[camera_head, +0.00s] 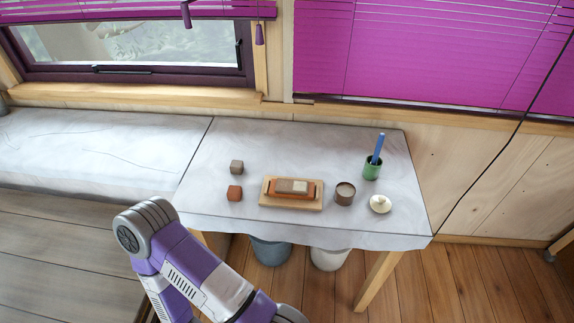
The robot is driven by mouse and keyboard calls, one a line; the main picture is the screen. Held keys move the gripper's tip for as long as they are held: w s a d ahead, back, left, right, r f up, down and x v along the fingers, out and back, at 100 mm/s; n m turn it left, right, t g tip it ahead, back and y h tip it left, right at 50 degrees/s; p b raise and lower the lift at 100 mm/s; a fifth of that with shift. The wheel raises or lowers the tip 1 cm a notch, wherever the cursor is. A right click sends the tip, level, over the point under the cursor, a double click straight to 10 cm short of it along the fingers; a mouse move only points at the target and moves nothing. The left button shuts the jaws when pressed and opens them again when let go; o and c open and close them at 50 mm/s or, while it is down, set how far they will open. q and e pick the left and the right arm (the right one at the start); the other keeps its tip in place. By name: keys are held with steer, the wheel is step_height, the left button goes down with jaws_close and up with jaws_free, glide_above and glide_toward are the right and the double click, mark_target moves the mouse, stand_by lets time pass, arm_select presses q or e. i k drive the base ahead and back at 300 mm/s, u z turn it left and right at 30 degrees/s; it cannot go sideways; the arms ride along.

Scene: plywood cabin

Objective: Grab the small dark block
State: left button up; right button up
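A small dark grey-brown block (237,167) sits on the left part of the cloth-covered table (310,145), toward the back. A reddish-brown block (235,193) of similar size sits just in front of it, with a small gap between them. No gripper shows in the head view. A purple and grey arm of mine is at the lower left, in front of the table's left end, and its gripper is out of frame. Nothing covers the dark block.
A wooden tray (267,200) holding blocks stands right of the small blocks. Beyond it are a brown cup (345,193), a cream lidded pot (380,204) and a green cup (372,168) with a blue stick. Bins (271,250) stand below. The table's back middle is clear.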

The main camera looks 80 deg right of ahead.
mark_target(237, 167)
steer(key=z, duration=2.05)
